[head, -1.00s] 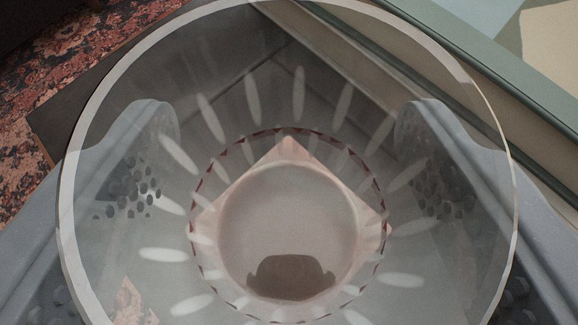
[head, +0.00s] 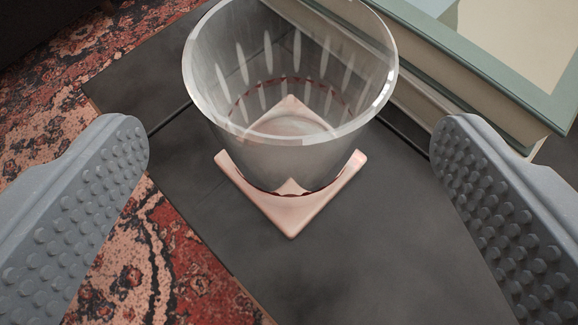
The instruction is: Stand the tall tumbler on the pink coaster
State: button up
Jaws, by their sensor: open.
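The tall tumbler (head: 285,155) is clear glass with pale oval marks and a thin dark red band near its base. It stands upright on the pink coaster (head: 292,216), a square turned cornerwise to me. The coaster's corners show around the tumbler's base, and its surface shows through the glass. My gripper (head: 290,150) is open, with one grey studded finger at the left and one at the right. Both fingers are well clear of the glass, and nothing is between them at their near ends.
The coaster lies on a dark tiled table top (head: 370,265). A thick green-edged book (head: 480,75) lies just behind and right of the tumbler. A red patterned rug (head: 150,255) shows below the table's left edge. The table in front of the coaster is bare.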

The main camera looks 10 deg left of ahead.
jog(key=v, duration=0.6)
jog(key=shift+p, duration=0.45)
jog(key=shift+w+r, duration=0.15)
